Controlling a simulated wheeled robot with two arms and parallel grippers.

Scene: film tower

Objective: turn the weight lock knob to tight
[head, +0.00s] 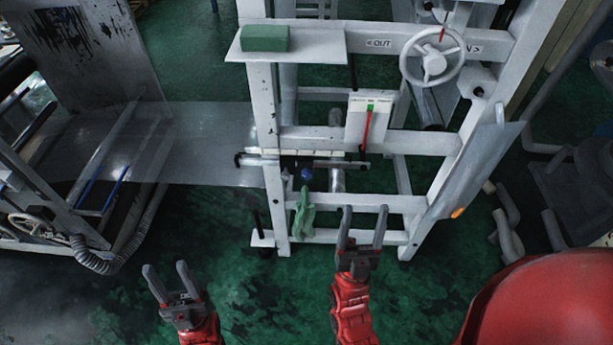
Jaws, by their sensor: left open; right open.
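A small dark blue knob (307,173), which looks like the weight lock knob, sits under the horizontal bar (335,163) on the white frame's near side. It is too small to tell which way it is turned. My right gripper (365,210) is open and empty, its fingers pointing up the picture. In the picture it is below and right of the knob, apart from it. My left gripper (167,268) is open and empty over the green floor, well left of and below the knob.
A green cloth (304,214) hangs just below the knob. The white frame (440,190) carries a handwheel (433,56), a gauge with a red pointer (368,122) and a shelf with a green block (264,38). Green floor is clear between my grippers.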

